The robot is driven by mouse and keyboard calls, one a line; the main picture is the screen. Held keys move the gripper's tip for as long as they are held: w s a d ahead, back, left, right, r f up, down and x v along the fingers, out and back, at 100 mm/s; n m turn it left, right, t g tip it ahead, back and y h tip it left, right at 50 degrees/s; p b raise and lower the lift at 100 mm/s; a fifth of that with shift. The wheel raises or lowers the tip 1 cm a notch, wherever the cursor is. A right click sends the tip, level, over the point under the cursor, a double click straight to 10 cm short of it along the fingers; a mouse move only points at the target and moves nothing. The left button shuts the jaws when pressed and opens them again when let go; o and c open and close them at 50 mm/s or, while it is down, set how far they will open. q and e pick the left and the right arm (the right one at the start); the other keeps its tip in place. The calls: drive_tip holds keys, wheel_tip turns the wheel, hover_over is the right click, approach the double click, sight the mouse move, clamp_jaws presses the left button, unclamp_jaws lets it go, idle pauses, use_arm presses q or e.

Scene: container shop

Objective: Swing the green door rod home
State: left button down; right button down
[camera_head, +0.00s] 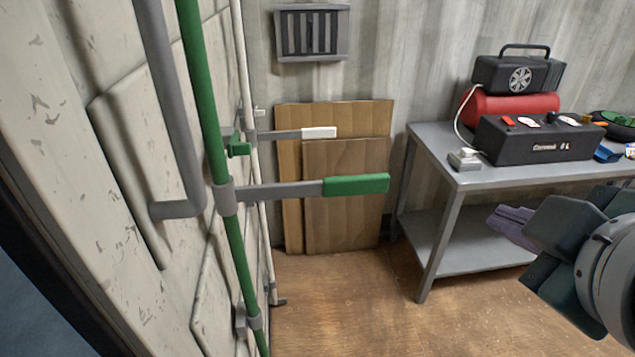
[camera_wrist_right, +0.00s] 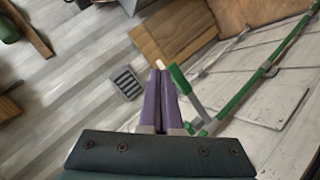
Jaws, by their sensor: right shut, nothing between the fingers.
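The green door rod (camera_head: 205,100) runs down the pale door at the left, and it also shows in the right wrist view (camera_wrist_right: 268,68). Its grey lever with a green grip (camera_head: 356,185) sticks out from the door to the right, roughly level. In the right wrist view the green grip (camera_wrist_right: 179,78) appears just right of my fingertips; I see no contact. A small green bracket (camera_head: 238,149) sits on the door above the lever. My right gripper (camera_head: 497,217) is shut and empty, right of the grip with a gap in the head view. My left gripper is out of view.
A white rod (camera_head: 245,80) with a white-gripped lever (camera_head: 319,132) stands behind the green one. A fixed grey handle (camera_head: 172,110) is in front. Cardboard sheets (camera_head: 345,210) lean on the back wall. A grey table (camera_head: 460,178) with equipment stands right. Floor between is clear.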

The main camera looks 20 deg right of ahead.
drive_tip(key=w+a+f+n+t+y+b, duration=0.1)
drive_tip(key=w+a+f+n+t+b, duration=0.1)
drive_tip(key=f+n+b, duration=0.3)
drive_tip(key=w+a+f+n+t+b, duration=0.2)
drive_tip(key=w+f+n+t+b, duration=0.2)
drive_tip(key=f+b, duration=0.4)
drive_tip(key=t+b, duration=0.1)
drive_tip(key=b, duration=0.5)
drive_tip(key=shift+f+n+y+b, duration=0.3)
drive_tip(key=shift+n+y, duration=0.1)
drive_tip(key=shift+w, duration=0.1)
drive_tip(key=w+d+p, duration=0.1)
drive_tip(key=w+d, duration=0.1)
drive_tip(key=w, duration=1.1)
drive_tip(key=shift+w+d, duration=0.15)
drive_tip(key=shift+w, duration=0.2)
